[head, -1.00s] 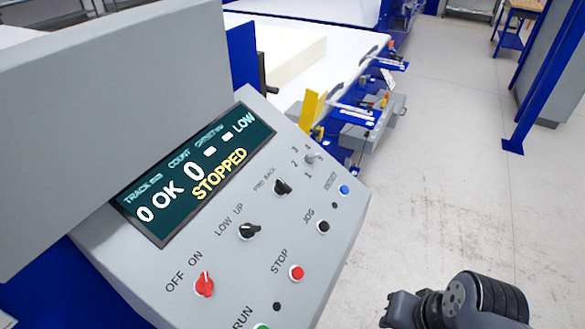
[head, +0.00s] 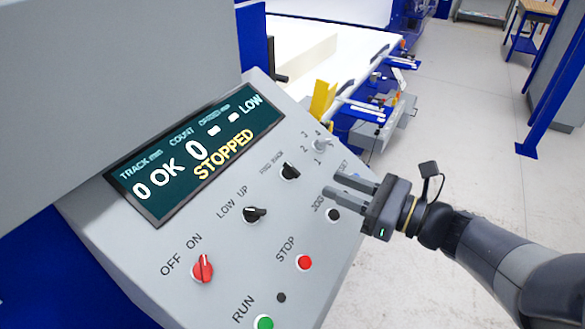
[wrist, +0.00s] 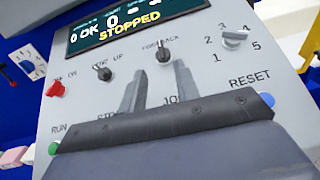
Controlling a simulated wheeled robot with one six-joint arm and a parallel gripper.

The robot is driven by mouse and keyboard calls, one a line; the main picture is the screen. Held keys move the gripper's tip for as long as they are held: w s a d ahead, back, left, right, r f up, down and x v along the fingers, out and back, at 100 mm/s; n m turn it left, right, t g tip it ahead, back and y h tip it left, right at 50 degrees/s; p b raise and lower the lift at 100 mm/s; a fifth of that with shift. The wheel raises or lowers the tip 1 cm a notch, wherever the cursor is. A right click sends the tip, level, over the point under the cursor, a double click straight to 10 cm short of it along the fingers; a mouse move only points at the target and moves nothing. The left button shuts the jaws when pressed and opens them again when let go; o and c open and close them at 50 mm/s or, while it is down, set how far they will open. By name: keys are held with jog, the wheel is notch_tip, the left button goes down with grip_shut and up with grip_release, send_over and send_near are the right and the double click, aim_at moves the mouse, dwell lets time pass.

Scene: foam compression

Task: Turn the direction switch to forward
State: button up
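The direction switch (head: 289,171) is a black knob under a small FWD BACK label, right of the LOW UP knob on the sloped grey panel. In the wrist view the direction switch (wrist: 164,53) lies just beyond my fingertips, near the top middle. My gripper (head: 329,186) is in front of the panel, to the lower right of the switch, with its two fingers apart and nothing between them. The wrist view also shows my gripper (wrist: 160,80) with a gap between the fingers. It appears not to touch the switch. The display (head: 190,160) reads STOPPED and LOW.
Near the switch are the black LOW UP knob (head: 254,214), the grey numbered selector (head: 321,145), the red OFF ON knob (head: 202,268), the red STOP button (head: 304,262), the green RUN button (head: 264,322) and the black JOG button (head: 333,215). Free floor (head: 460,150) lies to the right.

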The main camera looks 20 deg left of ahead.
aim_at(293, 168)
jog(key=p+x, duration=0.2)
jog(key=x, duration=0.8)
jog(key=shift+w+a, duration=0.1)
jog(key=shift+a, duration=0.3)
jog(key=shift+c, duration=0.4)
grip_shut()
